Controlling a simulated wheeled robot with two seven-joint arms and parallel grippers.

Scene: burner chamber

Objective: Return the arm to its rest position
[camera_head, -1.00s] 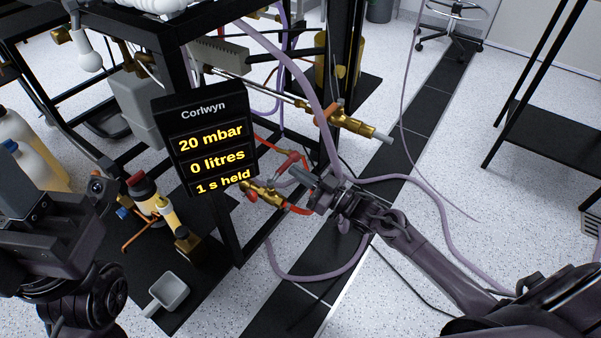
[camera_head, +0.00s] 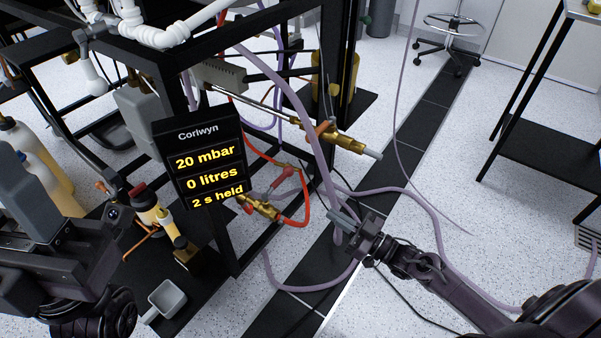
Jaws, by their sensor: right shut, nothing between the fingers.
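My right gripper (camera_head: 335,217) is shut and empty, in the middle of the picture. It is in front of the purple hose and to the right of the brass valve (camera_head: 262,208), apart from its red lever (camera_head: 284,174). My right arm (camera_head: 440,280) reaches in from the lower right. My left arm stands at the left edge of the picture. Its fingers cannot be made out clearly.
A black frame carries a Corlwyn display (camera_head: 207,165) reading 20 mbar, 0 litres and 2 s held. A purple hose (camera_head: 300,289) loops near my right gripper. A grey scoop (camera_head: 166,299) lies on the black base. Open floor and a black rack (camera_head: 545,150) are at the right.

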